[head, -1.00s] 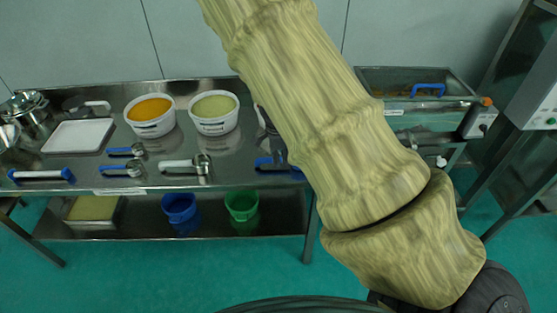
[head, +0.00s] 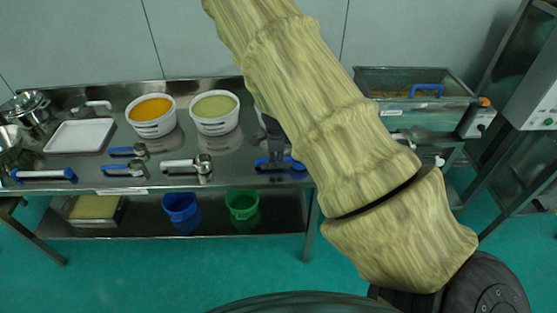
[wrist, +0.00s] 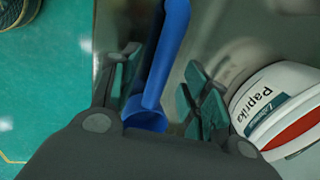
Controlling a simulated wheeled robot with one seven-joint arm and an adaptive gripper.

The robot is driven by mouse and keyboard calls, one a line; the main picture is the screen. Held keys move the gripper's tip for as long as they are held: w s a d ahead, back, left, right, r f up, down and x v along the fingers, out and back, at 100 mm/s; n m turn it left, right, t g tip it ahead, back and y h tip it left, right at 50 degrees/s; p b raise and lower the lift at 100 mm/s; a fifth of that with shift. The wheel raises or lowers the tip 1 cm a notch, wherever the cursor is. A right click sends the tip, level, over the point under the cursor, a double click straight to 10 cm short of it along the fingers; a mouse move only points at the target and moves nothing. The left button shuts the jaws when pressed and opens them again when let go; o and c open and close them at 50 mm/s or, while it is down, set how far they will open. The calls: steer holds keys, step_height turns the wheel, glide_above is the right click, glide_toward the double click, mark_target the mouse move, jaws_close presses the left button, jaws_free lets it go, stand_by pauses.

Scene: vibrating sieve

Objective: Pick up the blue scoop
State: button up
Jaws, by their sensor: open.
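The blue scoop (head: 298,164) lies near the front right end of the steel table, partly hidden behind my gripper (head: 272,150) and arm in the head view. In the wrist view, the blue scoop (wrist: 166,50) runs lengthwise between the two fingers of my gripper (wrist: 161,66), with its round cup toward the palm. The fingers stand apart on either side of it, with a gap visible. I cannot tell whether either finger touches it.
A white Paprika tub (wrist: 285,95) stands close to the right finger. Tubs of orange (head: 152,112) and pale green (head: 214,108) contents stand left of my arm. A sieve machine (head: 415,95) is at right.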

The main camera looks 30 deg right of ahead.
mark_target(276, 158)
steer(key=shift+w+d+f+p, duration=0.15)
steer(key=shift+f+p, duration=0.05)
steer(key=shift+f, duration=0.65)
steer(key=shift+w+d+f+p, duration=0.1)
steer(key=shift+f+p, duration=0.05)
steer(key=shift+f, duration=0.7)
jaws_close()
